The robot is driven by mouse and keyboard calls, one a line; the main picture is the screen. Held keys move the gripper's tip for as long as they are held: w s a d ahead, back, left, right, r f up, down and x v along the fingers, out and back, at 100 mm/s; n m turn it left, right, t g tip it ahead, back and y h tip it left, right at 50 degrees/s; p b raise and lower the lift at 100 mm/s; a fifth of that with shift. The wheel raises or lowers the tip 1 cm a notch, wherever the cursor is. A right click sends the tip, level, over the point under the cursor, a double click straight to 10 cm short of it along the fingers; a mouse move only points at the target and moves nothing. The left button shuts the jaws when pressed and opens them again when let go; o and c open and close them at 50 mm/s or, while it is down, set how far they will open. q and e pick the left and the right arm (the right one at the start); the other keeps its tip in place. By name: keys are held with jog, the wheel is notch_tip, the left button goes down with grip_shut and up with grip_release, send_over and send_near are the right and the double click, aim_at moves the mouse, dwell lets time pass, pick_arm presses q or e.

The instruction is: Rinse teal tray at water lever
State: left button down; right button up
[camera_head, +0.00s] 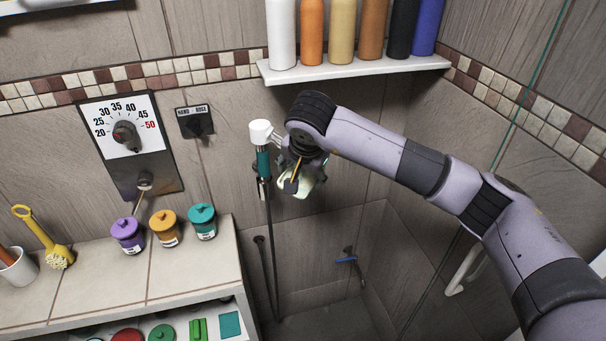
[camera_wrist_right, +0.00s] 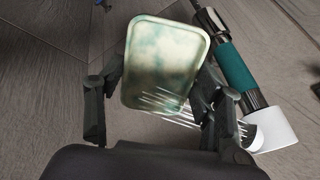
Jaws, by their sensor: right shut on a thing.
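My right gripper (camera_head: 297,178) is shut on the tray (camera_wrist_right: 163,65), a rounded rectangle mottled pale cream-green and teal. In the head view the tray (camera_head: 311,182) is mostly hidden behind my gripper. A hand shower with a white head (camera_head: 260,131) and teal grip (camera_head: 263,162) hangs on the wall just left of my gripper. In the right wrist view white water streams (camera_wrist_right: 170,104) run from the shower head (camera_wrist_right: 272,131) across the tray's lower part. A blue lever (camera_head: 346,260) sits low on the wall. My left gripper is not in view.
A temperature dial (camera_head: 125,134) and a hand/hose knob (camera_head: 195,122) are on the left wall. Three lidded jars (camera_head: 165,229) and a yellow brush (camera_head: 45,237) stand on the counter (camera_head: 85,290). Bottles line a shelf (camera_head: 355,69) above my gripper. A glass edge (camera_head: 434,289) runs at right.

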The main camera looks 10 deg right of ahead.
jog(key=shift+d, duration=0.15)
dwell(0.5)
jog(key=shift+d+b, duration=0.35)
jog(key=shift+d, duration=0.15)
jog(key=shift+a, duration=0.25)
jog(key=shift+a, duration=0.4)
jog(key=shift+d+b, duration=0.15)
jog(key=shift+b, duration=0.2)
jog(key=shift+d, duration=0.5)
